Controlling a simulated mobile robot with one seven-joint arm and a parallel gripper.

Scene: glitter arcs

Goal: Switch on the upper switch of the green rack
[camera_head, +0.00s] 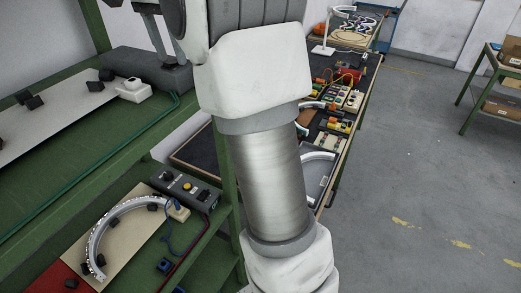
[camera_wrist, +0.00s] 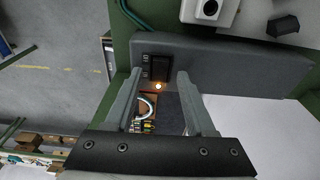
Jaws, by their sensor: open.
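The green rack (camera_head: 120,143) stands at the left in the head view. A long dark grey housing (camera_head: 150,72) lies on its upper shelf; the same housing (camera_wrist: 245,65) crosses the wrist view. Near the housing's end, a dark block (camera_wrist: 158,68), apparently the upper switch, shows between my fingers. I cannot tell the switch's position. My gripper (camera_wrist: 154,78) is open and empty, with one finger on each side of the dark block. Contact cannot be made out. My arm hides part of the rack in the head view.
A white device (camera_head: 133,90) and black clips (camera_head: 34,101) are on the upper shelf. A control box (camera_head: 186,188) and a curved light strip (camera_head: 105,228) occupy the lower shelf. A cluttered bench (camera_head: 345,125) stands beyond. The floor (camera_head: 420,190) at right is mostly clear.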

